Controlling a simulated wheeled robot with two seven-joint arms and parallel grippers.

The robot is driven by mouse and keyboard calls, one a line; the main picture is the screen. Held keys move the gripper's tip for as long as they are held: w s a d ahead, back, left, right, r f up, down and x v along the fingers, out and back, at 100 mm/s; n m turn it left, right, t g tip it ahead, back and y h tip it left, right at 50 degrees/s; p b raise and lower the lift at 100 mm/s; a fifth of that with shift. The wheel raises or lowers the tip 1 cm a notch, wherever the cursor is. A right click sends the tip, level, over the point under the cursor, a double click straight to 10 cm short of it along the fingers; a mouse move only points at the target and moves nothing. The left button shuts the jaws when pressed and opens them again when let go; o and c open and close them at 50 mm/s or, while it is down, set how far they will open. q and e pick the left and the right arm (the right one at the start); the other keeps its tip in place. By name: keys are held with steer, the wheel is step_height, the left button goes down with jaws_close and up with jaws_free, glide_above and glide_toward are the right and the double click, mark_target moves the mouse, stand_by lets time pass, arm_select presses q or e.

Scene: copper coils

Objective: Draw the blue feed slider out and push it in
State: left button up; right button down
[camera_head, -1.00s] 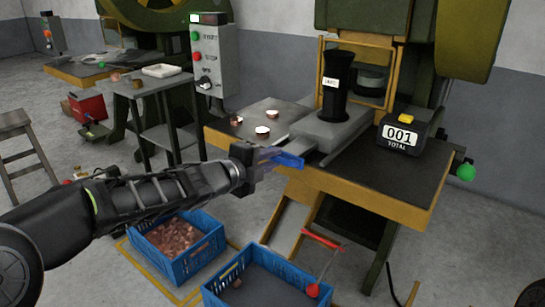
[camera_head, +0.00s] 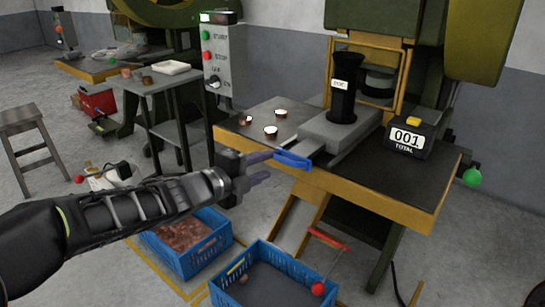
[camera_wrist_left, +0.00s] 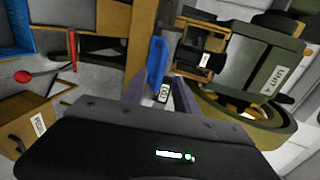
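The blue feed slider handle (camera_head: 293,160) sticks out at the front left of the press table, at the end of a grey slide plate (camera_head: 309,146). It also shows in the wrist view (camera_wrist_left: 157,62), just ahead of the fingers. My left gripper (camera_head: 263,166) is open and empty, its two fingers apart. It is left of the handle, with the tips close to it; I cannot tell whether they touch. In the wrist view the fingers (camera_wrist_left: 159,92) lie either side of the handle's line. My right gripper is not in view.
A black tube (camera_head: 342,100) stands on a grey block (camera_head: 330,126) on the press table. A counter (camera_head: 405,138) reading 001 stands to its right. Copper pieces (camera_head: 271,130) lie on the table. Blue crates (camera_head: 220,292) stand on the floor below. A control box (camera_head: 222,60) stands behind left.

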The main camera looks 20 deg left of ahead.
arm_select(q)
steer(key=shift+s+a, duration=0.2)
steer(key=shift+s, duration=0.4)
steer(key=shift+c, duration=0.4)
steer(key=shift+d+f, duration=0.2)
steer(key=shift+c, duration=0.7)
steer(key=shift+n, duration=0.4)
steer(key=s+f+b, duration=0.1)
steer(key=f, duration=0.1)
steer(key=s+f+b, duration=0.1)
steer(key=f, duration=0.1)
steer(key=shift+s+a+f, duration=0.1)
steer(key=shift+s+a, duration=0.1)
steer(key=c, duration=0.3)
steer(key=shift+s+a+t+h, duration=0.15)
steer(key=shift+s+a+t, duration=0.1)
steer(key=shift+s+t, duration=0.3)
steer(key=shift+s+a+t+h, duration=0.15)
steer(key=shift+s+a+t, duration=0.1)
steer(key=shift+s+t, duration=0.3)
jaws_close()
steer(key=shift+d+r+m, duration=0.1)
steer(key=shift+r+m, duration=0.25)
steer(key=shift+m, duration=0.05)
